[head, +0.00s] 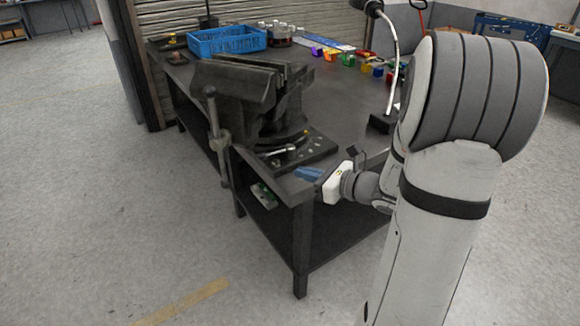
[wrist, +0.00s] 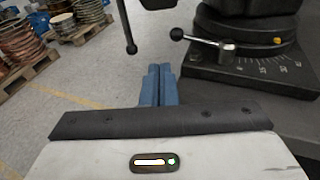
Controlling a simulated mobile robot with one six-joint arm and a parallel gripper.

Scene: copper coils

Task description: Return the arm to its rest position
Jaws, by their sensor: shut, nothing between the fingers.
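My gripper (head: 308,173) is at the near corner of the dark workbench (head: 345,120), in front of the vise base. Its blue fingers (wrist: 158,86) are together in the wrist view, with nothing between them. My white and grey arm fills the right side of the head view and hides part of the bench. A large dark vise (head: 255,95) stands on the bench's left edge. Its round base with a scale plate (wrist: 255,65) is to the right of and beyond my fingers in the wrist view, apart from them.
The vise handle (head: 216,135) hangs past the bench edge. A blue crate (head: 226,41) and several small coloured blocks (head: 347,59) are at the back. A lamp (head: 392,50) stands near my arm. Copper coils on pallets (wrist: 20,40) are far off. The floor at left is clear.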

